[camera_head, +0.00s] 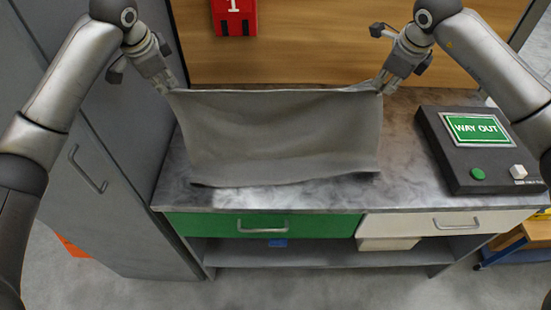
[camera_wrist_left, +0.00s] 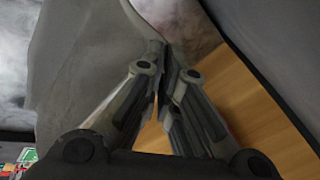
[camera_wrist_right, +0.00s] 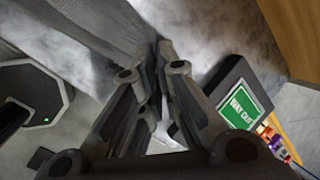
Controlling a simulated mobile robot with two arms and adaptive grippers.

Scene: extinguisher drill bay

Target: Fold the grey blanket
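The grey blanket (camera_head: 280,140) hangs spread between my two grippers over the marble-look countertop, its top edge raised and its lower edge near the counter's front. My left gripper (camera_head: 172,84) is shut on the blanket's upper left corner. In the left wrist view, the cloth (camera_wrist_left: 85,60) runs up to the closed fingertips (camera_wrist_left: 168,55). My right gripper (camera_head: 382,86) is shut on the upper right corner. In the right wrist view, the blanket (camera_wrist_right: 90,25) reaches the fingertips (camera_wrist_right: 162,50). Whether the lower edge touches the counter is hard to tell.
A black box with a green WAY OUT sign (camera_head: 472,128) stands at the counter's right. A green drawer (camera_head: 215,225) and a white drawer (camera_head: 400,224) are below. A wooden panel (camera_head: 320,50) with a red numbered sign (camera_head: 234,18) rises behind. A grey cabinet (camera_head: 100,150) stands left.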

